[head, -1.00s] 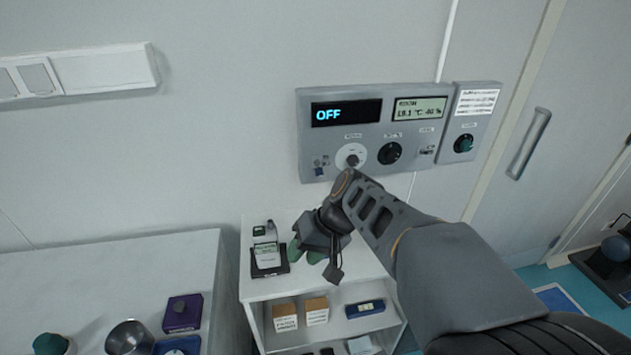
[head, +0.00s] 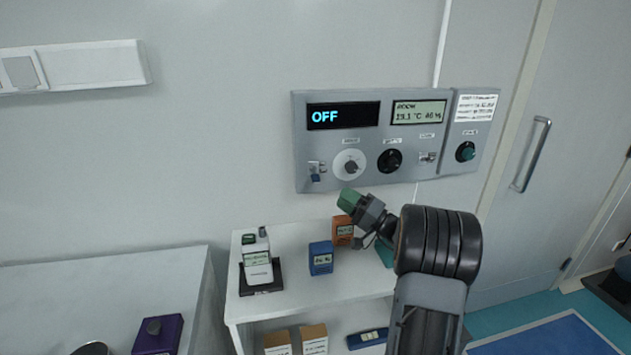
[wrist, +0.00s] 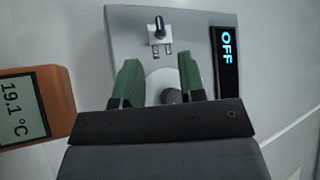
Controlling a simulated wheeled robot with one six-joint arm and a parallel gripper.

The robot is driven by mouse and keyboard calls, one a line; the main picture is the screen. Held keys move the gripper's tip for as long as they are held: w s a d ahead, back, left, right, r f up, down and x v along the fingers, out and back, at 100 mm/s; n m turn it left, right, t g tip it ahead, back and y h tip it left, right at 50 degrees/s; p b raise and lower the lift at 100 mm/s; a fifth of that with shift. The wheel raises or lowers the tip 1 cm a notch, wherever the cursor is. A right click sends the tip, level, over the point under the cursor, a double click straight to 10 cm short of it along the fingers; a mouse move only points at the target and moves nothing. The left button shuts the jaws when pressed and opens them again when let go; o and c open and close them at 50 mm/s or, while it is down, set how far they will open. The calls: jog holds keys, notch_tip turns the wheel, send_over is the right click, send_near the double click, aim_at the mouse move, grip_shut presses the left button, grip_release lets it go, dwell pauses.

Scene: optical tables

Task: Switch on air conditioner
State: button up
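The grey control panel (head: 300,150) is on the wall. Its dark display (head: 344,115) reads OFF, also in the wrist view (wrist: 226,60). Below the display are a round white dial (head: 340,170) with a grey knob (head: 351,167), a black knob (head: 390,160) and a small blue switch or key (head: 316,173). My gripper (head: 350,200) is just below the white dial in the head view. In the wrist view its green fingers (wrist: 160,80) are apart, with the dial (wrist: 159,78) and dark knob (wrist: 172,96) seen between them. The hand hides part of the knob; contact cannot be told.
A side box with a green knob (head: 465,152) adjoins the panel. Below, a white shelf unit (head: 290,312) holds an orange meter (head: 343,229), a blue meter (head: 320,258) and a white device (head: 257,266). The orange meter is close left of my gripper in the wrist view (wrist: 62,90).

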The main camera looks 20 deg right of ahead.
aim_at(319, 182)
jog(key=p+x, duration=0.2)
jog(key=x, duration=0.8)
jog(key=shift+c, duration=0.4)
grip_shut()
